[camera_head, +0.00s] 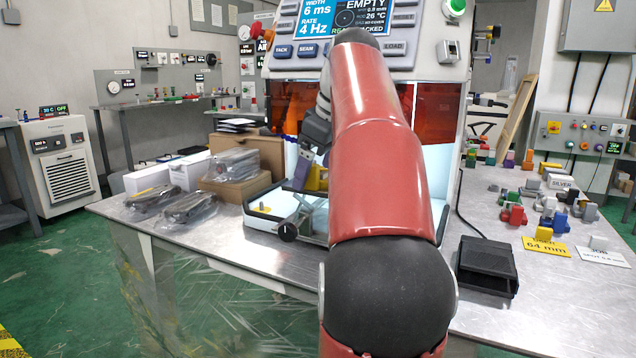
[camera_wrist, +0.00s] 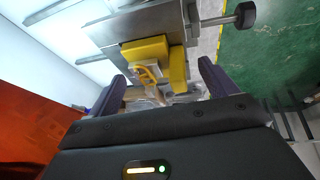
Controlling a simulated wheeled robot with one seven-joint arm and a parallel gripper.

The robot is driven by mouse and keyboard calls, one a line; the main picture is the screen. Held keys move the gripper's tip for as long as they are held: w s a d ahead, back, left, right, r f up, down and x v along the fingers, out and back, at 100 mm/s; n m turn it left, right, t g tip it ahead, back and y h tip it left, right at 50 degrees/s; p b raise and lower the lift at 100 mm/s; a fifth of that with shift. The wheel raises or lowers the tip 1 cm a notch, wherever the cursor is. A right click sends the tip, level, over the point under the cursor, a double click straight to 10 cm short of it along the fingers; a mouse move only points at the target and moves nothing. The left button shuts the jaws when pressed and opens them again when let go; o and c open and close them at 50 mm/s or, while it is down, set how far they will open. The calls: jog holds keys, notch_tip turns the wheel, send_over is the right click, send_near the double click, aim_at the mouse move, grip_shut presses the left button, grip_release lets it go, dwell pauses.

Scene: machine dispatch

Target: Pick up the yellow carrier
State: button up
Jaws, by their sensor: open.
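The yellow carrier (camera_wrist: 146,52) shows in the wrist view as a blocky yellow piece against a grey metal fixture (camera_wrist: 140,22) with a dark knob. In the head view a bit of the carrier (camera_head: 317,178) shows beside my arm. My gripper (camera_wrist: 162,75) is open, with one dark finger on each side of the carrier's near part. I see no finger clearly touching it. In the head view my gripper (camera_head: 309,165) is over the machine's tray (camera_head: 262,222), and my red arm hides much of this area.
Bagged parts (camera_head: 187,207) and cardboard boxes (camera_head: 245,152) stand on the table to the left. The machine's orange window (camera_head: 292,103) is close behind my gripper.

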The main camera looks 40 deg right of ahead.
jog(key=c, duration=1.1)
jog(key=shift+c, duration=0.3)
jog(key=shift+r, duration=0.15)
